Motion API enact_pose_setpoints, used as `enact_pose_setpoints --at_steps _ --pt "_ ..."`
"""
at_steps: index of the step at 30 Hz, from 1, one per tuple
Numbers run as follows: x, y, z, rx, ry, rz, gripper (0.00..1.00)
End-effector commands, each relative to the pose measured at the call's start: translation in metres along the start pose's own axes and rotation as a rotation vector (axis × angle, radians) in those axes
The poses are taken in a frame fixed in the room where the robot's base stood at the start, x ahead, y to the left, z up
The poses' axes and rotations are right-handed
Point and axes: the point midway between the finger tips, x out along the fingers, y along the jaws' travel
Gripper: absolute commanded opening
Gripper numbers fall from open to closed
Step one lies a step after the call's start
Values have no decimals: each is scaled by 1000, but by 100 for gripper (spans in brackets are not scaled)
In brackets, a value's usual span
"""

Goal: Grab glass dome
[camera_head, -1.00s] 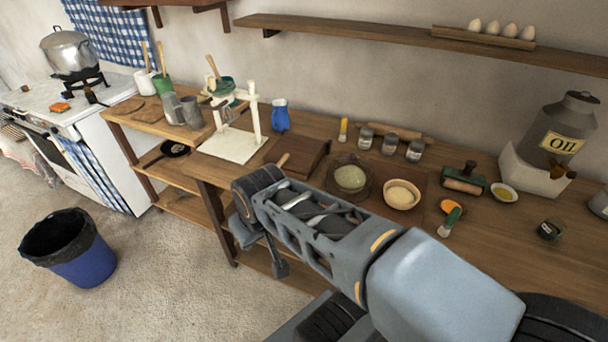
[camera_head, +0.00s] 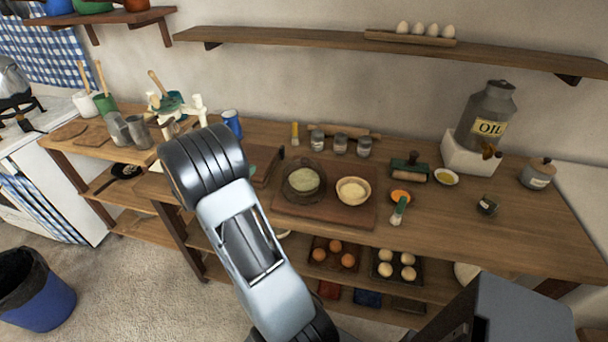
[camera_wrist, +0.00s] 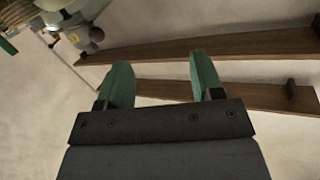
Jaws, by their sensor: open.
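A round, clear glass piece (camera_head: 304,180) surrounds a pale mass on a wooden board on the counter. I take it for the glass dome, but cannot tell its exact shape. In the wrist view, my gripper (camera_wrist: 161,70) has two green fingers wide apart with nothing between them. It faces the wall and wooden shelf planks, and the glass piece is not recognisable there. In the head view, my arm rises in front of the counter, left of the glass piece; the fingers are hidden.
A pale bowl (camera_head: 353,191) stands close to the right of the glass piece. Several jars (camera_head: 340,144) and a rolling pin lie behind it. A green-handled brush (camera_head: 399,211) is to the right. An oil can (camera_head: 486,117) stands at the back right. A wall shelf (camera_head: 300,38) runs above.

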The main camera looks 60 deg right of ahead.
Motion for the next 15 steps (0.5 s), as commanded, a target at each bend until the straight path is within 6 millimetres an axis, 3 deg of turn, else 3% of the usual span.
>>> enact_pose_setpoints --at_steps 3,6,11,15 --pt "11 32 7 -58 84 203 61" --pt "13 49 9 -94 130 315 61" --pt "24 66 7 -127 164 401 61" --pt "46 78 2 -131 169 415 61"
